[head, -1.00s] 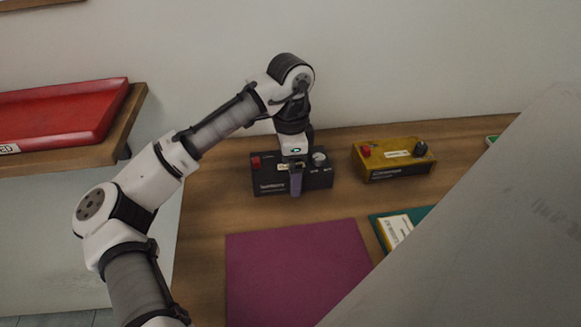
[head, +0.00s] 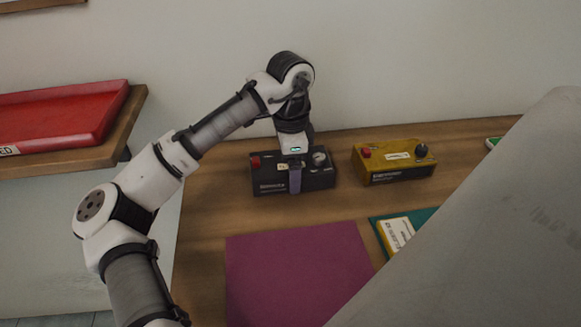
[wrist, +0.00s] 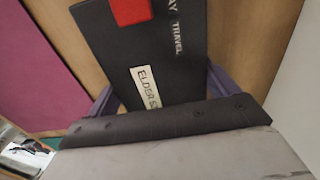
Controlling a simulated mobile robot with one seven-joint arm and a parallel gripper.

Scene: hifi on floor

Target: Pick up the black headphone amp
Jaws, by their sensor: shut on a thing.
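The black headphone amp (head: 268,184) is a black box with a red knob at its left end and a pale knob at its right. It is at the back of the wooden table in the head view. My gripper (head: 295,180) is over its middle from above, one finger down its front face. In the wrist view, the amp (wrist: 165,60) shows a red knob and a white label, and lies between the two fingers of my gripper (wrist: 160,95). The gripper is shut on it. Whether the amp is clear of the table cannot be told.
A yellow box (head: 400,172) with red and black knobs stands to the right. A purple mat (head: 298,270) lies in front, with a green item (head: 425,215) bearing a pale label beside it. A red tray (head: 60,118) sits on a shelf at left. The wall is close behind.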

